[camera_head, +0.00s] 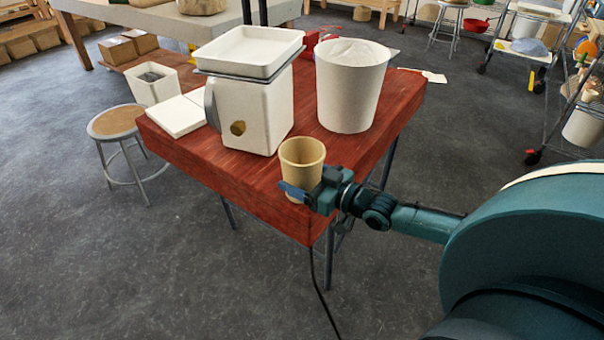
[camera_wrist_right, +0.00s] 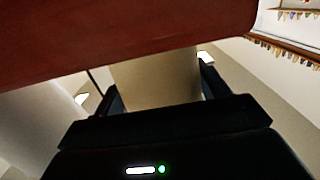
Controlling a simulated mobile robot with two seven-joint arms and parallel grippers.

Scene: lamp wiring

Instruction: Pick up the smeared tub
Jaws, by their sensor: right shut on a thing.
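My right gripper (camera_head: 309,188) is at the near corner of the red table, shut on a tan tub (camera_head: 302,158). The tub is upright and open at the top. Its lower part is partly hidden by the fingers. In the right wrist view the tan tub (camera_wrist_right: 157,80) fills the space between the fingers. I cannot see a smear on it, nor tell whether its base touches the table. A white square container (camera_head: 256,118) behind it has a brown patch low on its front. My left gripper is not in view.
On the red table (camera_head: 180,151), a white tray (camera_head: 249,50) tops the square container. A large white bucket (camera_head: 350,95) stands to the right and a flat white block (camera_head: 177,116) to the left. A stool (camera_head: 116,123) stands at the table's left.

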